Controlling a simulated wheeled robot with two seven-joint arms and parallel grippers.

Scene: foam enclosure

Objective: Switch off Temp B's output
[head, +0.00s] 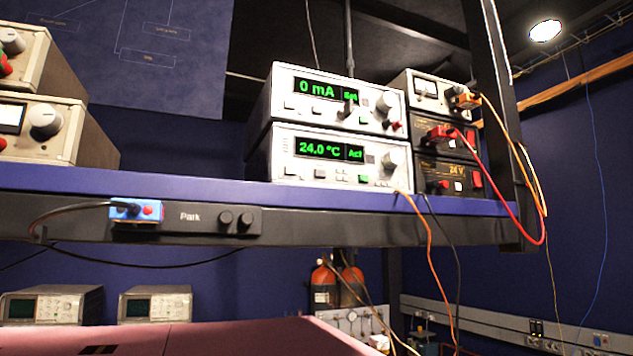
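A white temperature controller (340,160) stands on the shelf, its green display reading 24.0 °C and Act. A small button on its front, below the display's right end, glows green. A similar white unit (337,101) sits on top of it, its display reading 0 mA and Set. Both have a large round knob at the right of the front panel. The small lettering is too small to read, so I cannot tell from a label which unit is Temp B. Neither of my grippers is in view.
The blue-edged shelf (330,196) carries dark supplies (440,137) at right and beige knobbed units (40,128) at left. Orange, red and black cables hang past its right front. A strip marked Park (190,217) runs under the edge. A pink surface (240,338) lies below.

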